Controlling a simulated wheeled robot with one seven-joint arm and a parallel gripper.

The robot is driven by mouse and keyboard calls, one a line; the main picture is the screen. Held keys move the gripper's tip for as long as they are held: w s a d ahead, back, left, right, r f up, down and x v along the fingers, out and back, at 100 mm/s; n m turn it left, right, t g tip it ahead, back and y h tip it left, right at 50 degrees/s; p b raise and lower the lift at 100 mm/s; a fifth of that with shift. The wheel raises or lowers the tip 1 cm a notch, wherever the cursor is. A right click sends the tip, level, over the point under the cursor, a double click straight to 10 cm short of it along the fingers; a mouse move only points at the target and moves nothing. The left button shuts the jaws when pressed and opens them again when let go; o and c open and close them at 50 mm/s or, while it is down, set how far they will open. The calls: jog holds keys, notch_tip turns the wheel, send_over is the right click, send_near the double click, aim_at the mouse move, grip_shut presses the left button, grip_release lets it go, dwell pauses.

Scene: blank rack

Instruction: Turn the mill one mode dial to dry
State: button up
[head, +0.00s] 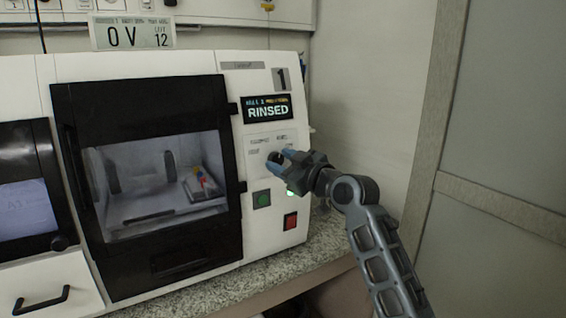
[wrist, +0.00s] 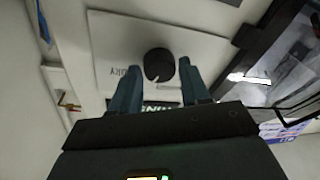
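The mill one (head: 266,210) is a white machine marked 1, and its display (head: 267,109) reads RINSED. Its round black mode dial (wrist: 159,62) sits on a pale label panel; in the head view the dial (head: 275,157) is partly covered by my fingers. A small white mark shows on the dial's lower edge in the wrist view, and the word DRY (wrist: 131,72) is printed left of it. My gripper (head: 281,161) is open, with one blue-grey finger on each side of the dial. In the wrist view, gaps show between the dial and the fingers.
A green button (head: 262,199) and a red button (head: 290,221) sit below the dial. A black-framed window door (head: 150,255) is left of the panel. A sign (head: 133,34) stands on top. A wall is close on the right.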

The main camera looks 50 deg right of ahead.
jog(key=c, duration=0.7)
jog(key=shift+o, duration=0.2)
jog(key=shift+m, duration=0.3)
jog(key=m+h, duration=0.1)
jog(key=m, duration=0.2)
jog(key=shift+a+m+p, duration=0.15)
jog(key=shift+m+p, duration=0.15)
jog(key=shift+p, duration=0.05)
jog(key=shift+m+h+p, duration=0.7)
jog(key=shift+m+p, duration=0.55)
jog(key=shift+m, duration=1.15)
jog(key=shift+f+m, duration=0.1)
jog(key=shift+m, duration=0.2)
jog(key=o, duration=1)
jog(key=shift+o, duration=0.2)
